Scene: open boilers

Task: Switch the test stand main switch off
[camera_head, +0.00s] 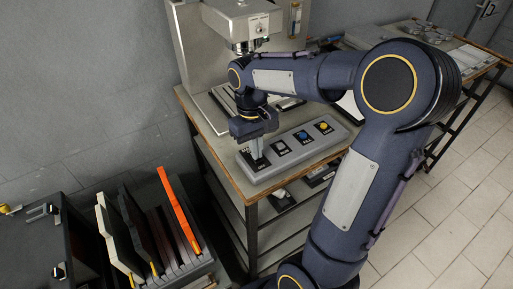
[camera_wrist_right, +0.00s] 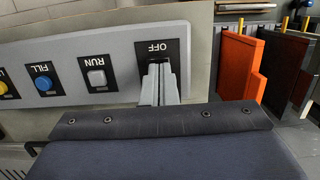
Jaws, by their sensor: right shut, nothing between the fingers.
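The grey control panel (camera_head: 304,150) lies on the wooden-edged bench under the test stand. In the right wrist view the panel (camera_wrist_right: 129,53) shows a black plate marked OFF (camera_wrist_right: 154,47), a white RUN button (camera_wrist_right: 97,77) and a blue FILL button (camera_wrist_right: 43,83). My right gripper (camera_head: 257,157) points down at the panel's near-left end. Its closed fingers (camera_wrist_right: 160,79) are over the OFF plate and hide the switch there. I cannot tell whether the fingertips touch it. My left gripper is not in view.
The test stand (camera_head: 187,40) rises behind the panel. A rack with upright boards, one an orange board (camera_head: 178,208), stands left of the bench. Another table (camera_head: 470,62) with parts is at the back right. The tiled floor (camera_head: 468,180) at right is clear.

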